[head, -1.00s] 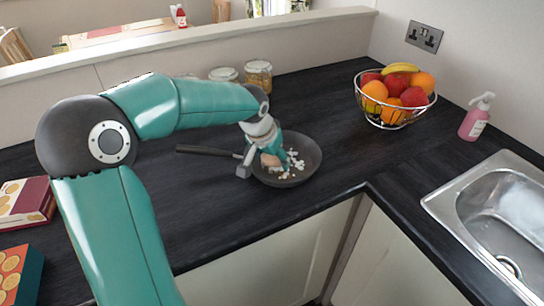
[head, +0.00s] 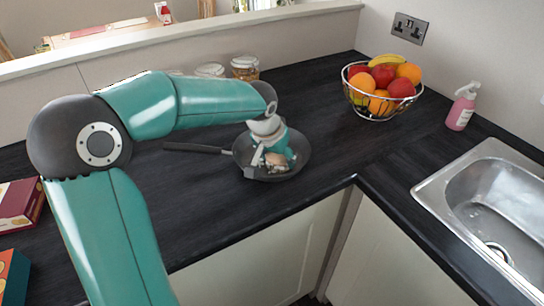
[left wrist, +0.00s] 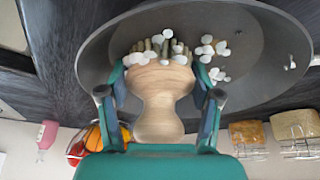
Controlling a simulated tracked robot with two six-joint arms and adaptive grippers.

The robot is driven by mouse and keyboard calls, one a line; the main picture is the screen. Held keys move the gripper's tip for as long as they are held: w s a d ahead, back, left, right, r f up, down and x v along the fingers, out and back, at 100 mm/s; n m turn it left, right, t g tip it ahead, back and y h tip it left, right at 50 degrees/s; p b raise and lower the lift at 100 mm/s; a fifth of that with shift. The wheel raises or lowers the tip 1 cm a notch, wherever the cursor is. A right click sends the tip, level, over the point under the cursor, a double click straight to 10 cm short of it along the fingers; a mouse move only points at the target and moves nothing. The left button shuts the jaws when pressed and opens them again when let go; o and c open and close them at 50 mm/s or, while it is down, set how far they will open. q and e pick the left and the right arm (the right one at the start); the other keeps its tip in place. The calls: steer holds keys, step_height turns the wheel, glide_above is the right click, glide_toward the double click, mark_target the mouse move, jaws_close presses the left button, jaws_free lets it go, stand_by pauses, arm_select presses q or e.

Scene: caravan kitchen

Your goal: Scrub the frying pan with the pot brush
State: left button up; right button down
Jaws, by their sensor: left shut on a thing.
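The dark frying pan (head: 303,148) lies on the black worktop, its handle (head: 195,148) pointing left. In the left wrist view the pan (left wrist: 262,55) fills the upper part, with several white bits (left wrist: 215,48) on its base. My left gripper (head: 270,156) is over the pan and shut on the pot brush (left wrist: 158,100). The brush has a pale wooden knob and its bristles point down onto or just above the pan base; exact contact is hard to tell. In the head view the gripper hides most of the brush and the bits. My right gripper is not in view.
A wire fruit bowl (head: 372,107) and a pink soap bottle (head: 461,108) stand at the back right. A steel sink (head: 430,190) is at the right. Jars (head: 245,67) stand along the back ledge. Boxes (head: 18,203) lie at the left. The worktop right of the pan is clear.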

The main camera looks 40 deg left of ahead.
mark_target(261, 159)
arm_select(q)
steer(key=shift+w+a+p, duration=0.25)
steer(key=shift+w+p, duration=0.05)
steer(key=shift+w, duration=0.35)
steer(key=shift+w+a+p, duration=0.2)
steer(key=shift+w+p, duration=0.1)
steer(key=shift+w, duration=0.35)
steer(key=shift+w+a+p, duration=0.25)
steer(key=shift+a+p, duration=0.25)
steer(key=shift+a, duration=0.95)
steer(key=shift+s+a+f, duration=0.1)
steer(key=shift+s+a, duration=0.8)
steer(key=shift+s, duration=0.15)
steer(key=shift+s+d+b, duration=0.25)
steer(key=shift+s+b, duration=0.2)
steer(key=shift+s, duration=0.2)
steer(key=shift+s+d+b, duration=0.25)
steer(key=shift+s+b, duration=0.15)
steer(key=shift+s, duration=0.25)
steer(key=shift+w+d, duration=0.9)
steer(key=shift+w, duration=0.15)
step_height(261, 159, up, 9)
steer(key=p, duration=0.6)
steer(key=shift+f+p, duration=0.1)
steer(key=shift+p, duration=0.2)
steer(key=shift+f, duration=0.1)
